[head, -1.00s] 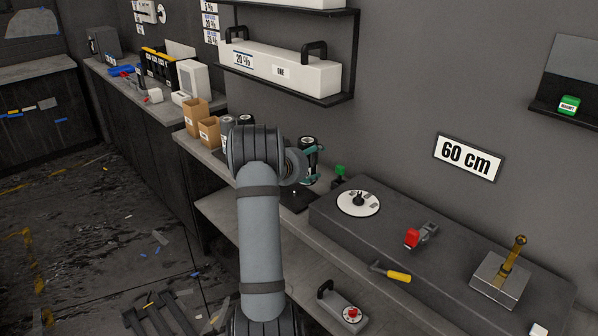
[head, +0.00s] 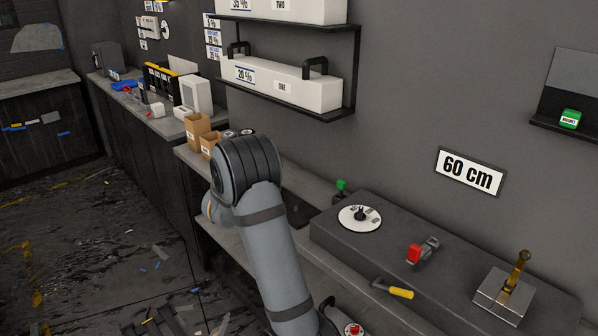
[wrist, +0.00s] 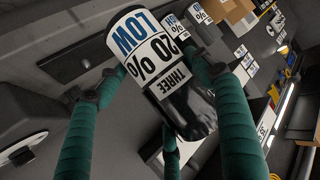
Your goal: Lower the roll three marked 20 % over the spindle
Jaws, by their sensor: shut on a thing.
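My gripper (wrist: 158,78) has teal fingers and is shut around a roll (wrist: 150,45) in the wrist view. The roll has a white label with LOW, 20 % and THREE, and a dark, glossy lower part. It shows tilted in that view. In the head view my gripper and this roll are hidden behind my arm. A white round disc with a black centre post (head: 360,216) sits on the grey bench box in the head view; I cannot tell whether this is the spindle. A pale disc with a dark part (wrist: 20,150) shows at the wrist view's lower left.
Cardboard boxes (head: 197,131) stand on the bench behind my arm. A white case marked 20 % ONE (head: 285,84) rests on the wall shelf. A red-handled clamp (head: 418,251), a yellow handle (head: 400,293) and a metal block with a brass post (head: 505,293) are to the right.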

